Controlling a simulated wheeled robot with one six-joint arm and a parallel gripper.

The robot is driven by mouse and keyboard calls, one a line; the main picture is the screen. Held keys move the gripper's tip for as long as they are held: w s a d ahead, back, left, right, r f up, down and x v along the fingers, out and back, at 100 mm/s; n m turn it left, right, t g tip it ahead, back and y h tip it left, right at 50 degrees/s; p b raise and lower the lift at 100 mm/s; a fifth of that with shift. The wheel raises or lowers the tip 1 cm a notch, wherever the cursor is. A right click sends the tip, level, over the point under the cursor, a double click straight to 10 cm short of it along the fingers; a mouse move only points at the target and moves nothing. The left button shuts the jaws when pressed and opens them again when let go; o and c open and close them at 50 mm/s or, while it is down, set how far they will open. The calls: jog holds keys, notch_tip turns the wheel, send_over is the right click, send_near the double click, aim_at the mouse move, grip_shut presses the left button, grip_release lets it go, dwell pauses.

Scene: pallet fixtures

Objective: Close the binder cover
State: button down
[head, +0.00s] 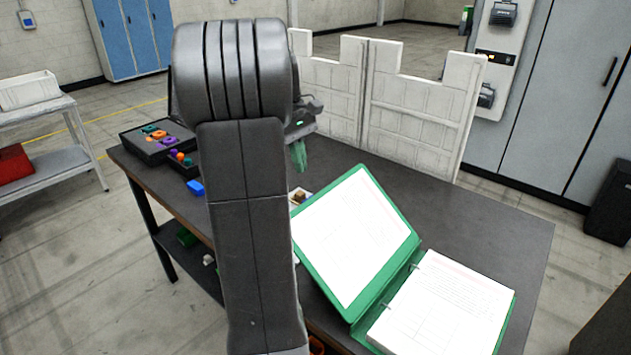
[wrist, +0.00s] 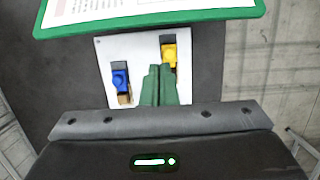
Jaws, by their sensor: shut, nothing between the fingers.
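A green ring binder (head: 390,295) lies open on the dark table. Its cover (head: 352,240), with a white sheet on it, is on the left and looks raised at a slant. White pages (head: 440,310) lie on the right side, by the rings. In the wrist view, the green edge of the cover (wrist: 150,22) crosses the top. My gripper (head: 298,155) has green fingers and is beyond the cover's far left corner, apart from it. In the wrist view, my gripper (wrist: 159,75) is shut and empty. My arm hides part of the table left of the binder.
A white board with a blue piece (wrist: 120,80) and a yellow piece (wrist: 169,52) lies beneath my gripper. A dark tray (head: 155,140) with coloured parts and a blue block (head: 195,188) are at the left. White panels (head: 400,100) stand behind the table. The table's right back is clear.

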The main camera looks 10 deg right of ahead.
notch_tip(320, 180, down, 5)
jog(key=s+d+p, duration=0.1)
jog(key=s+d, duration=0.1)
jog(key=shift+s+d+f+p, duration=0.2)
jog(key=shift+s+d+p, duration=0.15)
jog(key=shift+r, duration=0.1)
dwell(0.4)
